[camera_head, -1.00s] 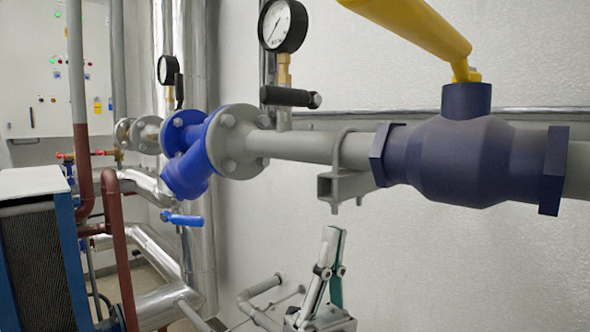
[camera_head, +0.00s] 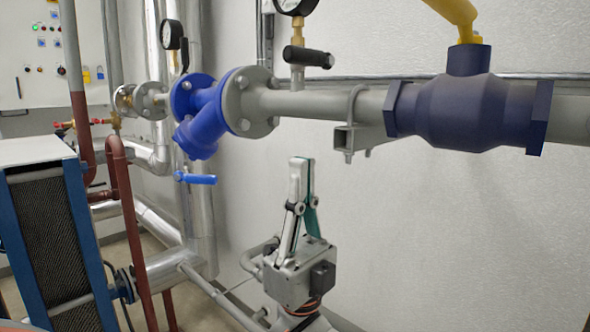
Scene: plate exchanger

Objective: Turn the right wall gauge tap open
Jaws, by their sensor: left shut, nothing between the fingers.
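The right wall gauge (camera_head: 290,4) is cut by the top edge, with a brass stem below it. Its tap has a black handle (camera_head: 309,57) that lies level, pointing right, above the grey pipe (camera_head: 320,103). My left gripper (camera_head: 301,162) points upward in front of the wall, below the pipe and the tap. Its fingers are together and empty, clear of the tap handle. My right gripper does not show.
A blue strainer (camera_head: 201,118) with a flange sits left of the tap. A dark blue valve (camera_head: 468,110) with a yellow lever (camera_head: 455,14) is to the right. A pipe bracket (camera_head: 350,137) hangs near the gripper. The wall at right is clear.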

